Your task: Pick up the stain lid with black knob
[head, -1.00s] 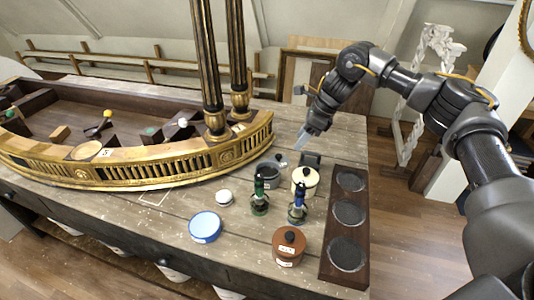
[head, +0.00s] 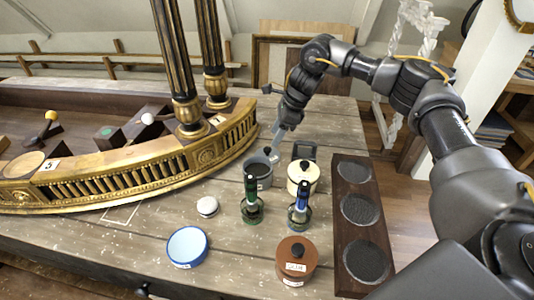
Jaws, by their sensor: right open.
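A round brown pot (head: 297,275) with a white label stands at the near right of the table. My right gripper (head: 279,132) is open and empty, pointing down over the back of the table, well behind and above the pots. It is far from the brown lid. My left gripper is not in view.
A dark wood rack (head: 340,260) with round wells stands right of the brown pot. The gilt console (head: 130,180) fills the left.

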